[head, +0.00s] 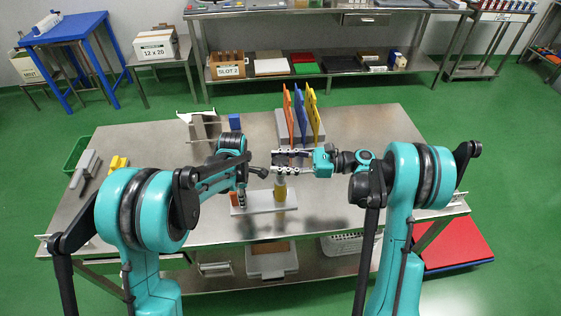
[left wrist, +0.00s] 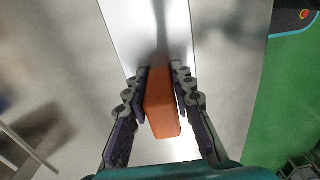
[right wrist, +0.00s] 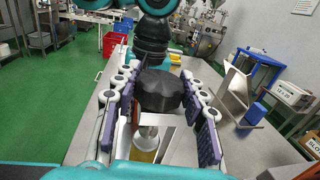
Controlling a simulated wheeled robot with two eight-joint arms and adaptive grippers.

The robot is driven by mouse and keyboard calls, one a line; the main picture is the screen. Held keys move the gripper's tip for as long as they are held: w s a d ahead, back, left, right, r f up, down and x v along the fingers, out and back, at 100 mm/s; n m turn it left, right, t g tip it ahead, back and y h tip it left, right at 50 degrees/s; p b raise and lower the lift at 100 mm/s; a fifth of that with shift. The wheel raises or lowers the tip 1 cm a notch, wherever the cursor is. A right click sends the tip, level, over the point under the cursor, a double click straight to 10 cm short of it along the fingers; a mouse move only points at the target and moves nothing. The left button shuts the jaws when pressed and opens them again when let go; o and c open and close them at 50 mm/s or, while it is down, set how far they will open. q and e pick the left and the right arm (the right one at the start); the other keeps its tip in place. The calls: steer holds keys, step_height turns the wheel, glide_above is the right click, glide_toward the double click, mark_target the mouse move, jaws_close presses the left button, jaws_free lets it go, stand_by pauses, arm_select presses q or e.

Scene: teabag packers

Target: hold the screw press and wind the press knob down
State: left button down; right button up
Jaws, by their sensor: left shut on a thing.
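The screw press has a long white base (head: 262,203) on the steel table, an orange block (head: 235,198) at its left end and a yellow part (head: 280,193) under its screw. My left gripper (head: 241,196) points down and is shut on the orange block, which shows between its fingers in the left wrist view (left wrist: 162,108). My right gripper (head: 290,161) comes in level from the right, above the yellow part. In the right wrist view the black press knob (right wrist: 160,91) is between its open fingers, with small gaps. A silver screw shows below the knob.
Orange, blue and yellow upright panels (head: 303,113) stand in a rack just behind the right gripper. A bent metal stand (head: 203,125) and a blue block (head: 235,121) are behind the left arm. The table's right rear is clear.

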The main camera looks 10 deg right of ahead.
mark_target(280, 160)
steer(key=shift+m+t, duration=0.4)
steer(key=shift+t, duration=0.2)
steer(key=m+t+h, duration=0.1)
steer(key=m+t, duration=0.1)
steer(key=t, duration=0.1)
steer(key=shift+s+a, duration=0.1)
steer(key=shift+m+t+h, duration=1.4)
steer(key=shift+m+t, duration=0.3)
steer(key=shift+t, duration=0.6)
steer(key=o, duration=1.2)
step_height(280, 160, up, 10)
